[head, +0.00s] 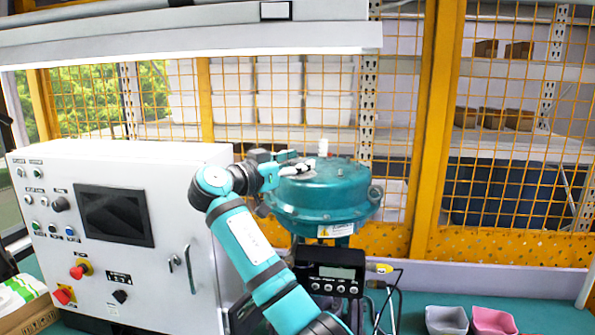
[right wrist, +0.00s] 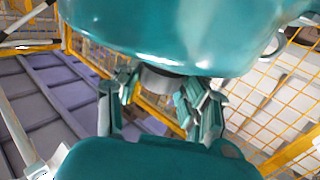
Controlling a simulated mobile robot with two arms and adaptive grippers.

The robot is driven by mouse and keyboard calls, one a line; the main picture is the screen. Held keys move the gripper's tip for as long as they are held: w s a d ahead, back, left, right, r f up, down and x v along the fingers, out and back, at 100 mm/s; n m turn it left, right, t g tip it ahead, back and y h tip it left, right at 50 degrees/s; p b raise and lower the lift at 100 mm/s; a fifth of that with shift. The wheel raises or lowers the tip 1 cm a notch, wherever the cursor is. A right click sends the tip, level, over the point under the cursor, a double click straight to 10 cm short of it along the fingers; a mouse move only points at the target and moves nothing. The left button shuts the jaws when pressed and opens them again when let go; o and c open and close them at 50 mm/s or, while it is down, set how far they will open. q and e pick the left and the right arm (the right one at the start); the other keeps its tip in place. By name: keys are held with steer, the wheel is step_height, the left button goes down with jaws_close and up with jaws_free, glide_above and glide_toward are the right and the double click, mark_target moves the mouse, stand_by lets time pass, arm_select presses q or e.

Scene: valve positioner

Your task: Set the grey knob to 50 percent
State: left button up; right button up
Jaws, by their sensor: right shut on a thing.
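In the head view my right gripper (head: 298,169) is at the upper left of the teal valve housing (head: 322,200). In the right wrist view its fingers (right wrist: 158,92) are on both sides of a short grey cylinder, which looks like the grey knob (right wrist: 160,79), just below the teal housing (right wrist: 180,30). The gripper is shut on it. In the head view the fingers mostly hide the knob. Any percent scale or pointer is not visible. A dark positioner box with a display (head: 335,273) is below the housing; its reading is too small to tell. My left gripper is not in view.
A white control cabinet (head: 180,270) with buttons, a dark screen (head: 115,215) and knobs stands at the left. A yellow mesh fence (head: 430,130) is behind. A grey bin (head: 447,320) and a pink bin (head: 493,321) are at the lower right. A white stem (head: 322,147) rises from the housing.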

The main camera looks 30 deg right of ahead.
steer(key=shift+w+r+m+g+h, duration=0.1)
steer(key=shift+m+g+h, duration=0.3)
steer(key=shift+m+g, duration=0.7)
steer(key=shift+g, duration=0.5)
steer(key=o, duration=1.2)
steer(key=s+a, duration=0.1)
steer(key=a, duration=1.1)
steer(key=shift+s, duration=0.35)
